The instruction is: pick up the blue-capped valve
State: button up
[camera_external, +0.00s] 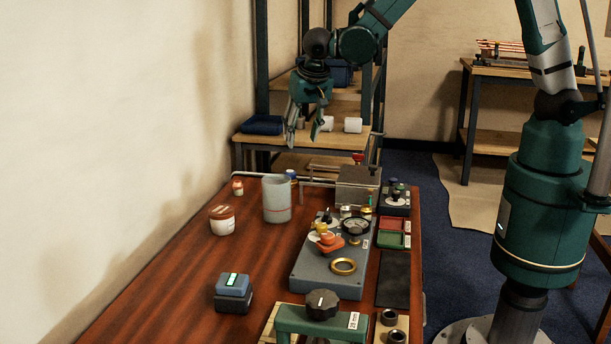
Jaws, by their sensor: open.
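My gripper (304,134) hangs in the air above the far part of the wooden table, fingers pointing down, open with nothing between them. A small blue-topped item (291,174) shows partly behind the light grey cylinder (277,201), below my gripper. It may be the blue-capped valve, but it is too small and hidden to tell. A grey manifold block (325,276) lies right of the cylinder, with a gauge (355,227), an orange-red handle (328,242), a yellow knob (320,228) and a brass ring (343,267) on it.
A white jar with a brown lid (222,220) and a blue-topped box (233,287) stand on the left. A green fixture with a black knob (321,304) is in front. A metal box (357,186) and red and green trays (393,232) are on the right. The left-middle table (185,265) is clear.

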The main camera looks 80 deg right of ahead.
jog(key=m, duration=0.2)
send_near(290, 171)
jog(key=shift+w+d+f+g+h, duration=0.15)
jog(key=shift+w+f, duration=0.05)
jog(key=shift+f, duration=0.35)
jog(key=shift+w+d+f+g+h, duration=0.15)
jog(key=shift+f, duration=0.4)
jog(key=shift+b+x, duration=0.3)
jog(key=shift+x, duration=1)
jog(key=shift+b+x, duration=0.85)
jog(key=shift+x, duration=1.75)
jog(key=shift+w, duration=0.15)
jog(key=c, duration=1)
